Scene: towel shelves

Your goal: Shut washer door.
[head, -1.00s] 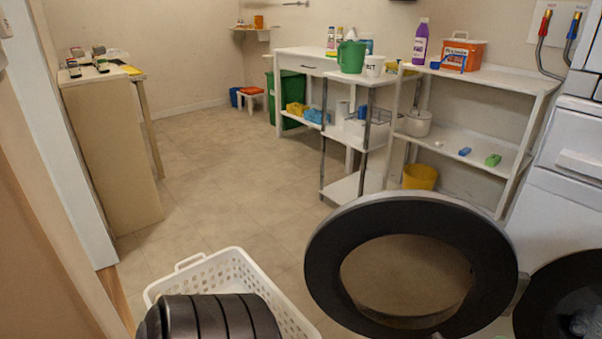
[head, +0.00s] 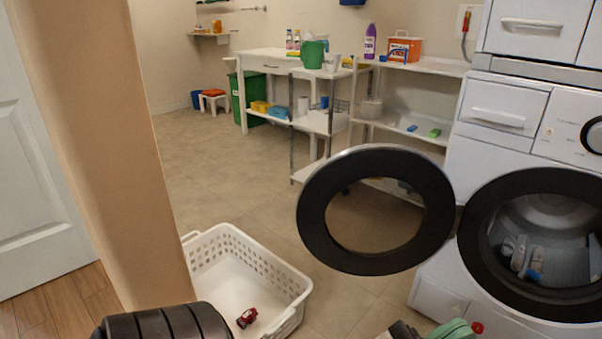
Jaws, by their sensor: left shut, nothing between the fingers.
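The washer (head: 452,270) is the white machine at the right. Its round door (head: 322,215), a black ring with a clear centre, stands wide open to the left of the opening. The opening (head: 548,237) shows a metal drum with a few white and blue items inside.
A white laundry basket (head: 275,263) with a small red item (head: 246,318) stands on the floor below the door. A beige wall edge (head: 120,130) rises at the left. A green object (head: 455,328) shows at the bottom edge.

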